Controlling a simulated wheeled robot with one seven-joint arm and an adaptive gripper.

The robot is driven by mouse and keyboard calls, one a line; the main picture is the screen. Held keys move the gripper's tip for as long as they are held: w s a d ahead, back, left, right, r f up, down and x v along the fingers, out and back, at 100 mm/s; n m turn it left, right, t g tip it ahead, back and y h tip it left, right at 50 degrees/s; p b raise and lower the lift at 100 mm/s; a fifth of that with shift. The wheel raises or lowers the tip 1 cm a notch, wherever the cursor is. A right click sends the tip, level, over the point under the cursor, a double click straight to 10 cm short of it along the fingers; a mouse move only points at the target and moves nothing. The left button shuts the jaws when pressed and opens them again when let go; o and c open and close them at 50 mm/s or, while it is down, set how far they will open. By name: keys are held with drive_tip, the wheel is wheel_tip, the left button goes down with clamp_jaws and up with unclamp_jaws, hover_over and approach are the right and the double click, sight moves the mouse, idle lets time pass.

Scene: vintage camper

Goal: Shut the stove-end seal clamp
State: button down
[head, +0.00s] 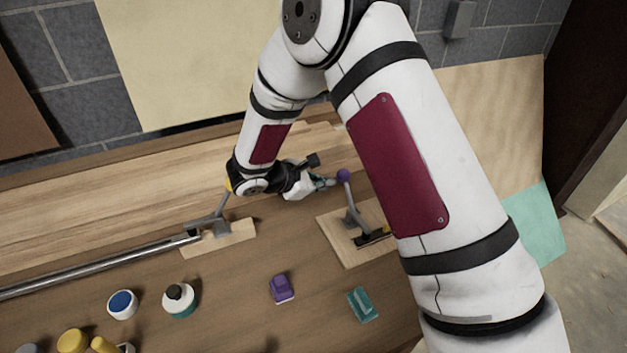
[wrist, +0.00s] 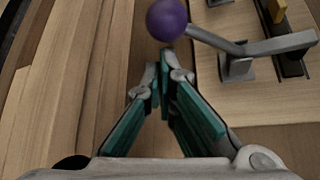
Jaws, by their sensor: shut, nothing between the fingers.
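A toggle clamp with a purple ball knob (head: 344,175) stands on a pale wooden board (head: 332,243) right of centre. Its grey lever (head: 351,206) is raised, with the knob at the top. My gripper (head: 331,182) is shut and empty just left of the knob. In the wrist view the knob (wrist: 166,20) is just beyond the fingertips (wrist: 164,72), with a small gap seeming to remain; contact is hard to tell. A second grey clamp (head: 215,224) with a yellow knob (head: 228,185) sits on another board to the left. No label shows which is the stove-end one.
A metal rod (head: 100,266) runs to the left clamp. On the front bench are a purple block (head: 282,289), a teal block (head: 362,304), a white bottle (head: 180,300), a blue-topped jar (head: 122,304) and yellow items (head: 73,341). My arm covers part of the right board.

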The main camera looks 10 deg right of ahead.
drive_tip(key=shift+x, duration=0.75)
drive_tip(key=shift+r, duration=0.1)
